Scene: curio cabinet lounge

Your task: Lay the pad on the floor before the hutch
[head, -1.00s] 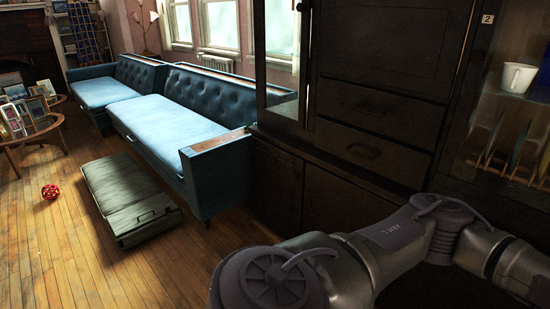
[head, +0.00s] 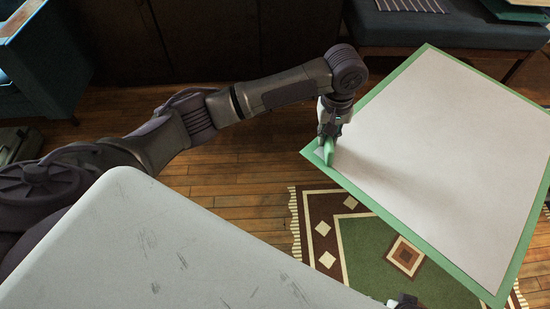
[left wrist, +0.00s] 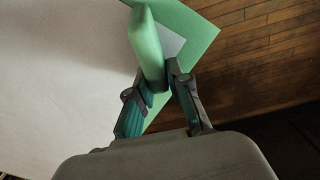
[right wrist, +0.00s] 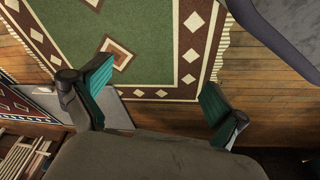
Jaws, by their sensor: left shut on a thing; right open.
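The pad (head: 440,140) is a large pale sheet with a green border. It is tilted in the head view and spreads over the right half. My left gripper (head: 328,142) is shut on a green grip at the pad's left corner. The left wrist view shows the grip (left wrist: 147,50) between the fingers, with the pale pad face (left wrist: 60,80) beside it. The hutch (head: 180,35) is dark wood at the top, its upper part out of frame. The floor (head: 230,185) before it is bare boards. My right gripper (right wrist: 157,100) is open and empty above the rug.
A green and brown patterned rug (head: 370,245) lies partly beneath the pad in the head view. A blue cushioned bench (head: 400,30) stands at the top right. A blue sofa end (head: 30,75) is at the upper left. Bare boards show between hutch and rug.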

